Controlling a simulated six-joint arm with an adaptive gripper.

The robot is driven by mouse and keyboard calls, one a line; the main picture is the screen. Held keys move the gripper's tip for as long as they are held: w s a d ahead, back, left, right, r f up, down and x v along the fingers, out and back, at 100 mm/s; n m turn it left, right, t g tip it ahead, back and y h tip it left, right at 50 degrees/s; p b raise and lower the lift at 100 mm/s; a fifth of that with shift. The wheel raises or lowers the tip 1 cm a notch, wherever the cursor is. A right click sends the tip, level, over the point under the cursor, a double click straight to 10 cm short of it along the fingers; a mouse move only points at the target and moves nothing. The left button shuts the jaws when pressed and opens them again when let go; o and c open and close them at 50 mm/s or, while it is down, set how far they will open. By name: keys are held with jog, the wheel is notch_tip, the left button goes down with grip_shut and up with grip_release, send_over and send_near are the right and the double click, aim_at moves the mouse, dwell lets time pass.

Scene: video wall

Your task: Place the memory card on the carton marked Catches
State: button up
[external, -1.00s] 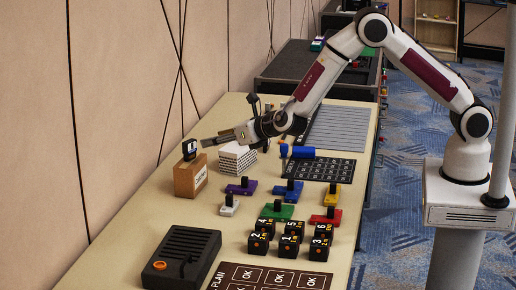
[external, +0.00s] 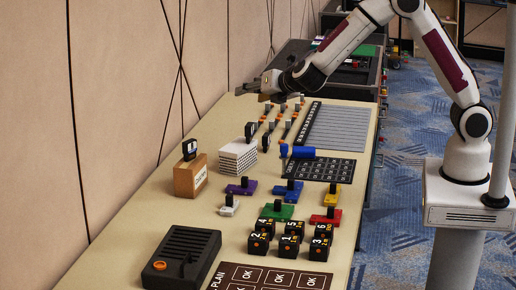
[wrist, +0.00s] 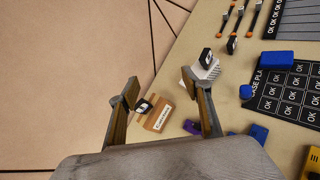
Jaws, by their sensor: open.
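A small brown carton (external: 189,178) with a white label stands near the wall edge of the table. The label's print is hard to read in the external view. A black memory card (external: 189,149) with a white and blue face stands upright on top of it. In the wrist view the carton (wrist: 159,116) and card (wrist: 143,105) show beyond and between the fingers. My gripper (external: 242,88) is high above the far part of the table, apart from the carton. In the wrist view its fingers (wrist: 160,82) are spread, with nothing held between them.
A white stack (external: 238,157) with a black piece (external: 251,131) on it stands right of the carton. A blue cylinder (external: 303,152), coloured blocks with black knobs, black numbered cubes (external: 291,229) and a black box (external: 181,257) occupy the table. The air around my gripper is free.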

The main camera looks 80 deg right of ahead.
jog(key=s+d+r+m+g, duration=0.2)
jog(key=s+r+m, duration=0.15)
jog(key=s, duration=0.35)
jog(key=s+d+r+m+g, duration=0.1)
jog(key=s+d+r+m, duration=0.1)
jog(key=s+m, duration=0.45)
jog(key=s+d+r+m+g, duration=0.1)
jog(key=s+r+m+g, duration=0.15)
jog(key=s, duration=0.65)
jog(key=s+a+m+y, duration=0.4)
jog(key=s+a+m, duration=0.1)
jog(key=s, duration=0.5)
jog(key=s+a+f+m+y, duration=0.1)
jog(key=s+a+m+y, duration=0.3)
jog(key=s+a, duration=0.3)
jog(key=s+m+t, duration=0.1)
jog(key=s, duration=0.2)
jog(key=shift+s+f+m, duration=0.25)
jog(key=shift+f+m, duration=0.05)
jog(key=shift+m, duration=0.05)
